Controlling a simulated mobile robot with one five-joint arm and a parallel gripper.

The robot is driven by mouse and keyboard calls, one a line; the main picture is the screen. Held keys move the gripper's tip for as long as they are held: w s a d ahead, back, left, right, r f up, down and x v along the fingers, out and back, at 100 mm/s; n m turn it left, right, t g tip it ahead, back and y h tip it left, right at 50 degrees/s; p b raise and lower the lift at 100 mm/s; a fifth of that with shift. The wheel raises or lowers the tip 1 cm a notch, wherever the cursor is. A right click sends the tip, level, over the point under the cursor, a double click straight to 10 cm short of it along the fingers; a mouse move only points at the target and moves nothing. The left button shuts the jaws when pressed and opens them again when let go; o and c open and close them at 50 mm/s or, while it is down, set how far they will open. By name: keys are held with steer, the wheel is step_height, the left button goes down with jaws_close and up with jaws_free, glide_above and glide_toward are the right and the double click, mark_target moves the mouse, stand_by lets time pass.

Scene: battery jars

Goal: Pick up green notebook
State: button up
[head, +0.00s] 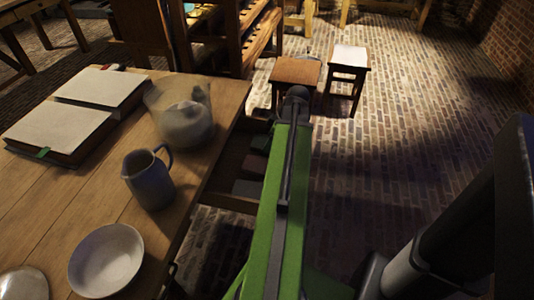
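An open drawer (222,200) under the table's right side holds several flat, book-like items. One looks dark green (261,143), one dull red (253,165) and one grey (247,188). The drawer is in shadow and partly covered by my arm, so I cannot be sure the green one is a notebook. My green arm reaches up the middle of the head view, over the drawer's right side. I cannot make out my gripper's fingers.
On the wooden table (60,215) stand a blue-grey jug (148,180), a glass jar (183,115), a white bowl (106,260) and a large open book (62,130). Stools (348,62) stand farther back. The brick floor (400,150) at the right is largely clear.

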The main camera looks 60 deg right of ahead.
steer(key=c, duration=1.2)
steer(key=shift+r, duration=0.15)
steer(key=shift+r+p, duration=0.2)
steer(key=shift+p, duration=0.25)
step_height(320, 180, up, 4)
steer(key=p, duration=0.4)
steer(key=shift+s+d+r+p, duration=1.05)
steer(key=shift+s, duration=0.6)
steer(key=shift+s+d+r+p, duration=1)
steer(key=shift+s+r+p, duration=0.1)
steer(key=shift+s, duration=0.6)
steer(key=shift+s+d+r+p, duration=1.05)
steer(key=shift+s, duration=0.6)
